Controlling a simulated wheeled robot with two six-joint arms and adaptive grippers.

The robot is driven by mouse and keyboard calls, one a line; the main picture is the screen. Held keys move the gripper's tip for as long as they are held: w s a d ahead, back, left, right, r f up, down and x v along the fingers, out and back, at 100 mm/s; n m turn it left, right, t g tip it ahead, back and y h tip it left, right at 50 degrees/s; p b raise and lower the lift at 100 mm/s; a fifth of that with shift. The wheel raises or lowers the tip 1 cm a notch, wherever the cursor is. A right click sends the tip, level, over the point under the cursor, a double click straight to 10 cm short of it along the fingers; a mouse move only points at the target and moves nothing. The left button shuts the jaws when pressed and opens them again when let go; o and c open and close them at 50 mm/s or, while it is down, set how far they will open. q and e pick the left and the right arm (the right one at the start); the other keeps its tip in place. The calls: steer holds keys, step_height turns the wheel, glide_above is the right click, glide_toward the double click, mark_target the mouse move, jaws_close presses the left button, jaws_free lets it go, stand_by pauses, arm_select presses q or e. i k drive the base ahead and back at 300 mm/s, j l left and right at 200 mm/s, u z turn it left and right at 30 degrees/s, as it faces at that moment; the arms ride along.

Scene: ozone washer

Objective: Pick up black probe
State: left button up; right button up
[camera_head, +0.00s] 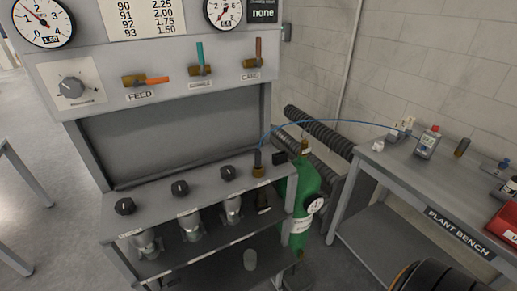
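A dark upright probe (258,158) stands in a brass-coloured fitting (258,171) at the right end of the washer's shelf (150,201). A thin blue cable (330,121) runs from near its top in an arc to the bench on the right. Neither of my grippers shows clearly in the head view, and nothing is seen touching the probe.
Several black knobs (180,188) line the shelf, with metal cylinders below. A green gas cylinder (305,185) stands just right of the shelf. The plant bench (400,186) holds bottles (427,142) and a red box (507,222). A dark rounded object (440,278) fills the bottom right; I cannot identify it.

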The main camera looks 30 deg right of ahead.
mark_target(257, 153)
steer(key=z, duration=1)
